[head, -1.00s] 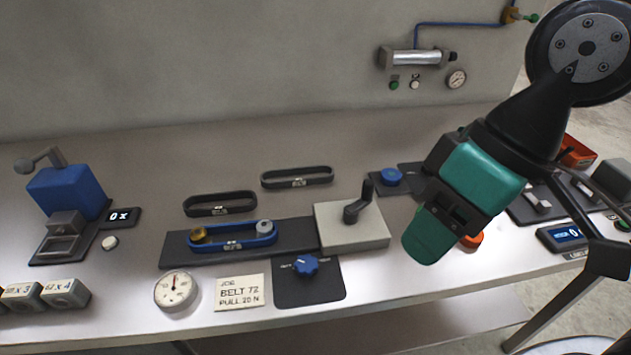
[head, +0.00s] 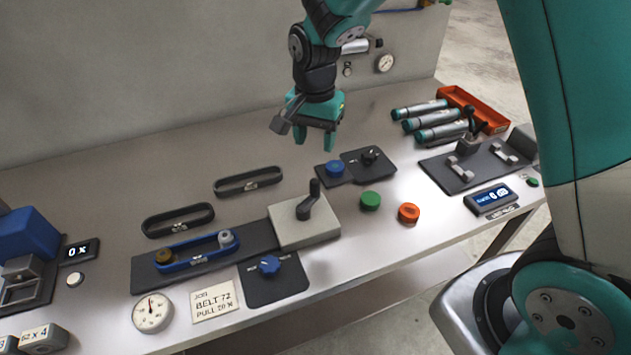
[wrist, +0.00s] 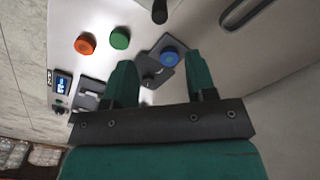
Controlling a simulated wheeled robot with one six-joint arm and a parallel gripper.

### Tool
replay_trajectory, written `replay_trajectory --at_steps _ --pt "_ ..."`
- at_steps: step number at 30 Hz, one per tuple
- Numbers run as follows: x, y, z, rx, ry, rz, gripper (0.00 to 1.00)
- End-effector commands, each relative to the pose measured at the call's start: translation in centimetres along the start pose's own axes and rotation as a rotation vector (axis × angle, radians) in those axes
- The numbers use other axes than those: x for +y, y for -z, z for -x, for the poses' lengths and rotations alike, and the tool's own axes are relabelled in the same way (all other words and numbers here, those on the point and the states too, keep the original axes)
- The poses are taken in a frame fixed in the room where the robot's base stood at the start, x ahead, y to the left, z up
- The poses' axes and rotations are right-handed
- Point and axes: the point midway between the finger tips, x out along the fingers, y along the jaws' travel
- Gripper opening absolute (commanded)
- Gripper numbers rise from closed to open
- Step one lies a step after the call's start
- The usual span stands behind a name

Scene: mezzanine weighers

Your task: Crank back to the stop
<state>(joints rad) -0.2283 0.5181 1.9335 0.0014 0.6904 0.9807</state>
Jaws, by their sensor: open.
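The crank (head: 313,200) is a black handle standing upright on a short arm, on top of a light grey block (head: 290,235) at the table's middle. A blue belt (head: 190,253) runs around a brass pulley (head: 164,256) and a grey pulley (head: 225,237) on the dark plate left of the block. My gripper (head: 316,146) is open and empty, pointing down above the table behind the crank, apart from it. In the wrist view my gripper (wrist: 160,72) shows its two fingers spread. A dark post, probably the crank (wrist: 160,12), shows at the top edge there.
A round dial (head: 152,312), a card reading BELT 72, PULL 20 N (head: 213,301) and a blue knob (head: 269,265) stand in front. Blue (head: 335,168), green (head: 370,200) and orange (head: 408,212) buttons lie right of the crank. Two dark belts lie behind.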

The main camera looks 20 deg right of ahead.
Motion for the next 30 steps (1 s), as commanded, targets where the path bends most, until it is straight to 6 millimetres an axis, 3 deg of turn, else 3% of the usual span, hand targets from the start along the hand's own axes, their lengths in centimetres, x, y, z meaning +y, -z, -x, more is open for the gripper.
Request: replay_trajectory --at_steps 9,15,21,30 --pt "0.1 -0.2 -7.3 -0.004 -0.005 0.004 0.51" --pt "0.1 -0.2 -11.1 -0.004 -0.003 0.004 0.51" --pt "0.0 -0.1 -13.1 -0.001 0.000 0.004 0.51" --pt "0.0 -0.1 -13.5 0.000 0.001 0.004 0.51"
